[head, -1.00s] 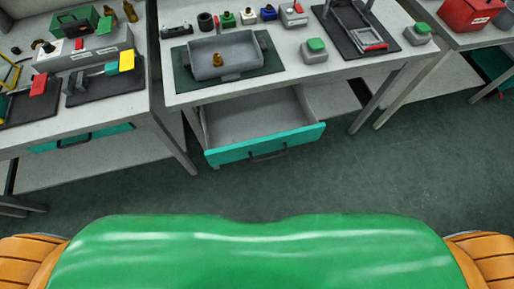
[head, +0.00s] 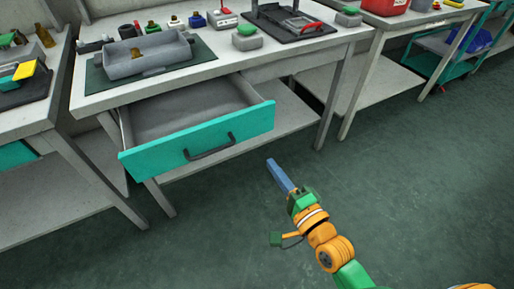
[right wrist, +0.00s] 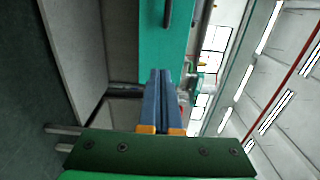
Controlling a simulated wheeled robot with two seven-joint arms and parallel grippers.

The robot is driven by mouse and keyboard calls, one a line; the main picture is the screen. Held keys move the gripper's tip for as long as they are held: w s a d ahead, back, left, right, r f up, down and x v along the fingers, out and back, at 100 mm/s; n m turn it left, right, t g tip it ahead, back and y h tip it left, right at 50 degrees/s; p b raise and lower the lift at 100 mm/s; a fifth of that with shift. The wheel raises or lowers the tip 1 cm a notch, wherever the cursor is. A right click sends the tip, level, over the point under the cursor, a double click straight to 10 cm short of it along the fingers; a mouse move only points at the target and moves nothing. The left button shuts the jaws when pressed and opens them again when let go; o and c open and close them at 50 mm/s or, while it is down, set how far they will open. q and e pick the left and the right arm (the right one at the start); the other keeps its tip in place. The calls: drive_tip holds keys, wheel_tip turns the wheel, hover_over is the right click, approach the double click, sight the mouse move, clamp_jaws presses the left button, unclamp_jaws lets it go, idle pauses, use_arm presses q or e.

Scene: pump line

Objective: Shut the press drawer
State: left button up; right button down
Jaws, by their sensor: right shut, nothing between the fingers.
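The press drawer (head: 200,142) hangs open under the middle table, its teal front with a dark bar handle (head: 209,147) facing me. The drawer's grey inside looks empty. My right gripper (head: 271,166) is shut and empty, in front of the drawer and to the right of its handle, apart from it in the head view. In the right wrist view the shut blue fingers (right wrist: 162,98) point toward the teal drawer front (right wrist: 162,50), with part of the handle (right wrist: 168,12) at the top. My left gripper is not in view.
The table (head: 210,70) carries a grey tray (head: 147,57) on a dark mat, a green-topped button box (head: 247,38) and a dark board with a metal frame. Its legs stand either side of the drawer. The green floor in front is clear.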

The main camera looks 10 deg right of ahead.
sight(246, 129)
drive_tip(key=b+x, duration=0.1)
drive_tip(key=x, duration=0.9)
drive_tip(key=shift+w+a+f+b, duration=0.1)
drive_tip(key=shift+w+b, duration=0.25)
drive_tip(key=shift+w+a, duration=0.15)
drive_tip(key=shift+w, duration=0.45)
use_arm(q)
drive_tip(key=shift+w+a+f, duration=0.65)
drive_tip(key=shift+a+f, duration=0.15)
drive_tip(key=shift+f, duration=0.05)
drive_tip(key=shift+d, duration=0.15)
use_arm(e)
drive_tip(key=shift+w, duration=0.1)
